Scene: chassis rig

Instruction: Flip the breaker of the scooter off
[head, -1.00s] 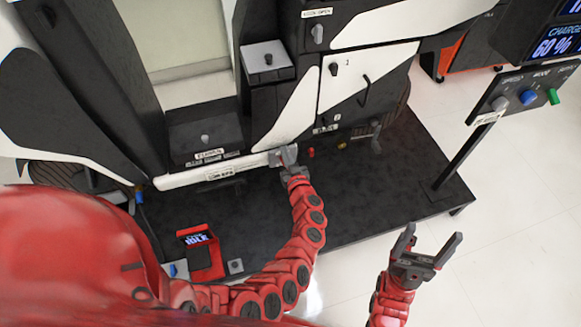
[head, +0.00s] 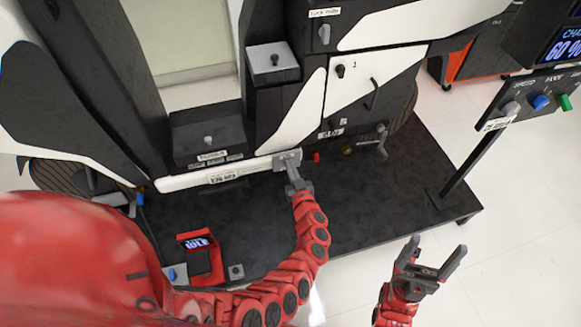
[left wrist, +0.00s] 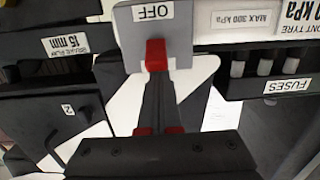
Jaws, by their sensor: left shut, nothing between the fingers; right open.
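The breaker is a small grey block (head: 287,155) at the right end of the white strip low on the scooter chassis. In the left wrist view its plate (left wrist: 181,42) carries an OFF label (left wrist: 153,12), with a red lever (left wrist: 156,55) just below the label. My left gripper (head: 291,167) is shut and empty at the breaker. In the left wrist view its fingertips (left wrist: 156,80) are right at the lower end of the lever; I cannot tell whether they touch. My right gripper (head: 431,259) is open and empty, away from the chassis at the lower right.
A red knob (head: 316,157) is close right of the breaker. Fuses (left wrist: 265,65) sit at the right in the wrist view. A red-framed display (head: 203,257) stands on the dark base. A post with a control panel (head: 530,98) stands at the right. Open floor surrounds my right gripper.

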